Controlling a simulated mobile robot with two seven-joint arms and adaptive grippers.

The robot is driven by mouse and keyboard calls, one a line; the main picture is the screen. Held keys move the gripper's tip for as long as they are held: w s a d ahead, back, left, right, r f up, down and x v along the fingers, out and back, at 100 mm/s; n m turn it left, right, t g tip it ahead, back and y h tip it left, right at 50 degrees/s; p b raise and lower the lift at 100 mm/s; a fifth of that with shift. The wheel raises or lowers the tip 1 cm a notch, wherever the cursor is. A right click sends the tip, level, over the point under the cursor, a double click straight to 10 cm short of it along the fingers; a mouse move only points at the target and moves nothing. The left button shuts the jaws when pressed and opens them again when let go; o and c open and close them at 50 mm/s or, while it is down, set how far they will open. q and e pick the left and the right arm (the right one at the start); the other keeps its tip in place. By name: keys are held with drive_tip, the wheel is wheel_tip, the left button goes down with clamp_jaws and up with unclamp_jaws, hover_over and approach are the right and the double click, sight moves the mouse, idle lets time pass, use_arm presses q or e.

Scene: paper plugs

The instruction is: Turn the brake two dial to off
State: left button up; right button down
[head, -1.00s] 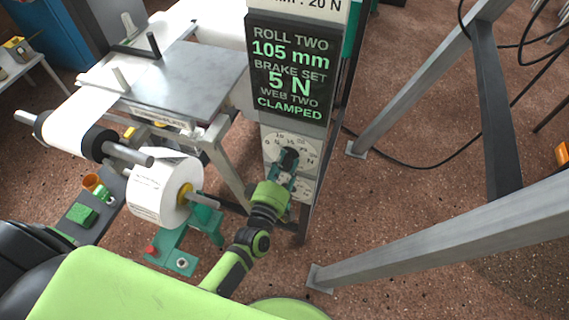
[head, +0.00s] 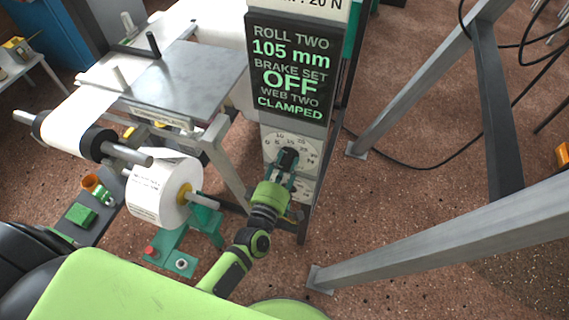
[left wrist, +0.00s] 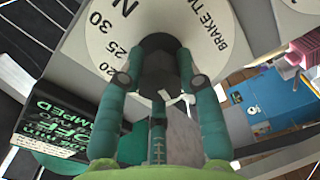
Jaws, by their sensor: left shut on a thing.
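The brake two dial is a pale round plate (head: 274,145) with numbers and a dark knob (head: 288,155) on the post below the display. In the left wrist view the plate (left wrist: 100,30) reads 20, 25, 30, N and "BRAKE TW", and the dark knob (left wrist: 158,68) is at the centre. My left gripper (head: 285,165) is shut on the knob, with its green fingers (left wrist: 160,85) on both sides of it. The display (head: 288,70) reads "ROLL TWO 105 mm, BRAKE SET OFF, WEB TWO CLAMPED". My right gripper is not in view.
A white paper roll (head: 158,190) on a spindle stands left of my left gripper. A steel table (head: 190,75) with a paper web is behind it. Grey metal frame legs (head: 430,90) stand on the right. Speckled brown floor (head: 400,210) lies open between them.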

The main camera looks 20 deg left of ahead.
use_arm(q)
drive_tip(key=shift+s+d+f, duration=0.1)
drive_tip(key=shift+d+f, duration=0.1)
drive_tip(key=shift+f, duration=0.05)
drive_tip(key=o, duration=1.2)
drive_tip(key=shift+c, duration=0.2)
drive_tip(key=shift+r, duration=0.1)
drive_tip(key=s, duration=1.2)
drive_tip(key=shift+a, duration=0.2)
